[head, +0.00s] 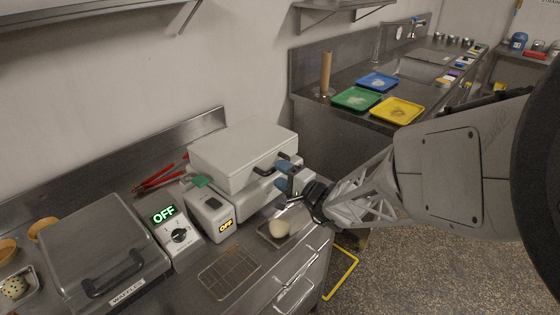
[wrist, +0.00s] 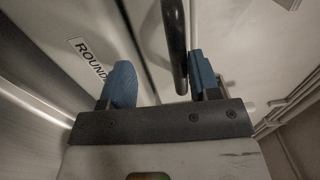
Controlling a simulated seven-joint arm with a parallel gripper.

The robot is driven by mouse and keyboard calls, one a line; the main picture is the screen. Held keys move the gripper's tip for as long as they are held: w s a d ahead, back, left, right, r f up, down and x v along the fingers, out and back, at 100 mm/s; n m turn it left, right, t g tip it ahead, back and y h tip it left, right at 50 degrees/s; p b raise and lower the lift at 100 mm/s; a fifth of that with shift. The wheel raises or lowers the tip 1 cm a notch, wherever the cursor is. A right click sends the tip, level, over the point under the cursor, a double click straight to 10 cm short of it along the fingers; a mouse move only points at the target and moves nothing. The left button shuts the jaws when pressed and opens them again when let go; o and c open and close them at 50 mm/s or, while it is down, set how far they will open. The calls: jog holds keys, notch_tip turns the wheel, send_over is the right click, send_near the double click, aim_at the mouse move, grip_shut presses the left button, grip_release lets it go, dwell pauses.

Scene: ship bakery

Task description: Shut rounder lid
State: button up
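The rounder is a white box-shaped machine at the centre of the counter in the head view. Its lid (head: 235,152) sits above the base (head: 254,194) and looks close to it; I cannot tell whether it is fully down. A black handle (head: 288,161) is on the lid's front right. My gripper (head: 283,176) is at that handle, its blue fingers apart. In the wrist view, the dark handle bar (wrist: 174,40) reaches between the open fingers of my gripper (wrist: 160,84), nearer the right finger. Part of a "ROUND" label (wrist: 90,60) shows at left.
A small dough scale-like box reading OFF (head: 210,214) stands left of the rounder, with a waffle maker (head: 105,250) further left. A pale ball (head: 279,228) on a small tray and a wire rack (head: 229,271) lie in front. Coloured trays (head: 357,98) are on the far counter.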

dwell(0.8)
jog(key=v, duration=0.7)
jog(key=shift+s+d, duration=0.25)
jog(key=shift+d, duration=0.05)
jog(key=shift+r, duration=0.1)
jog(key=s+a+r+n+g+h, duration=0.1)
jog(key=s+a+r+n+g, duration=0.15)
jog(key=s+r+g, duration=0.35)
jog(key=s+a+r+n+g+h, duration=0.1)
jog(key=s+n+g, duration=0.3)
jog(key=s, duration=0.4)
jog(key=s+d+r+n+h, duration=0.1)
jog(key=s+d+r+h, duration=0.2)
jog(key=s+d+h, duration=0.2)
jog(key=s+d+r+n+h, duration=0.1)
jog(key=s+d+r+h, duration=0.1)
jog(key=s+d+h, duration=0.4)
jog(key=shift+s+d+r, duration=0.2)
jog(key=shift+d+r, duration=0.2)
jog(key=shift+d, duration=0.5)
